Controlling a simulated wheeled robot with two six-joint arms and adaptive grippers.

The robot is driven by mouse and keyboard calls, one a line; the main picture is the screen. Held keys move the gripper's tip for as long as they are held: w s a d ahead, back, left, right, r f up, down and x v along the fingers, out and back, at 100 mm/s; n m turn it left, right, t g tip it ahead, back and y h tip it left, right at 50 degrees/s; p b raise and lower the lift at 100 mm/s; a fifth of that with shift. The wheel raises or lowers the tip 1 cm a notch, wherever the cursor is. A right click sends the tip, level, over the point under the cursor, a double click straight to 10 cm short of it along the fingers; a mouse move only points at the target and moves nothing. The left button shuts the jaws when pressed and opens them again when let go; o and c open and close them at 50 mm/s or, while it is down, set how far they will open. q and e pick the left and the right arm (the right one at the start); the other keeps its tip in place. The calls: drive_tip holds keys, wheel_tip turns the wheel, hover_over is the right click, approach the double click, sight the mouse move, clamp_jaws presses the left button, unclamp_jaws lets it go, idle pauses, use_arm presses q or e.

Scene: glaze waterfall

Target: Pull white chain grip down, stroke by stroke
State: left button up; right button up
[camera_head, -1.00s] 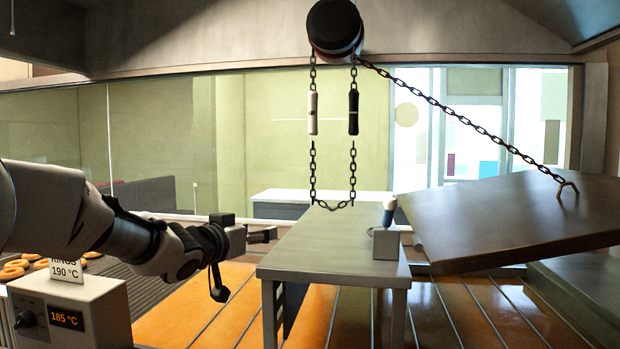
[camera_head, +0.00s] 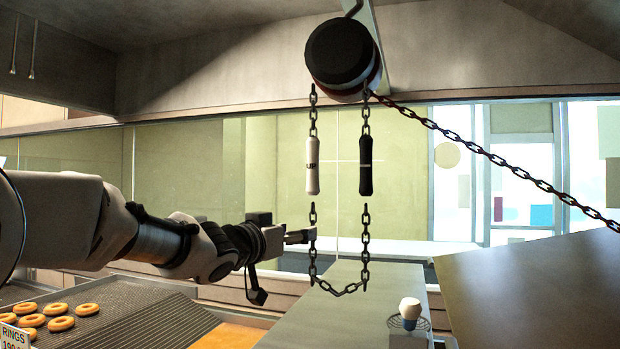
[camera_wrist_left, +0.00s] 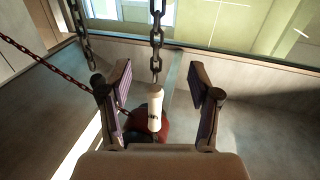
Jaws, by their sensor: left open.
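The white chain grip (camera_head: 312,166) hangs upright on the left strand of the chain loop, with dark lettering that seems to read UP. The black chain grip (camera_head: 365,165) hangs beside it at about the same height. My left gripper (camera_head: 302,237) is open and empty, below the white grip and close to the left strand in the head view. In the left wrist view, the white grip (camera_wrist_left: 155,108) shows between the two spread fingers of my left gripper (camera_wrist_left: 160,82), with no visible contact. My right gripper is out of view.
The dark hoist drum (camera_head: 342,55) hangs above both strands. A slanted chain (camera_head: 490,157) runs from it toward the tilted panel (camera_head: 540,290) at right. A table (camera_head: 350,310) with a small round-topped object (camera_head: 410,310) stands below. Rings (camera_head: 60,324) lie on the ribbed surface at lower left.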

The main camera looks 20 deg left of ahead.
use_arm(q)
drive_tip(key=p, duration=0.9)
approach(310, 165)
drive_tip(key=w, duration=0.3)
drive_tip(key=x, duration=0.4)
drive_tip(key=shift+w+d+r, duration=0.2)
drive_tip(key=shift+w+d, duration=0.1)
drive_tip(key=shift+d, duration=0.15)
drive_tip(key=x, duration=0.2)
drive_tip(key=f+x, duration=0.1)
drive_tip(key=x, duration=0.1)
drive_tip(key=shift+w+d, duration=0.1)
drive_tip(key=shift+w, duration=0.3)
drive_tip(key=shift+s+r, duration=0.15)
drive_tip(key=shift+s, duration=0.2)
drive_tip(key=shift+s+a+r, duration=0.15)
drive_tip(key=shift+s+a, duration=0.05)
drive_tip(key=shift+s, duration=0.15)
drive_tip(key=c, duration=0.3)
drive_tip(key=shift+s, duration=0.15)
clamp_jaws()
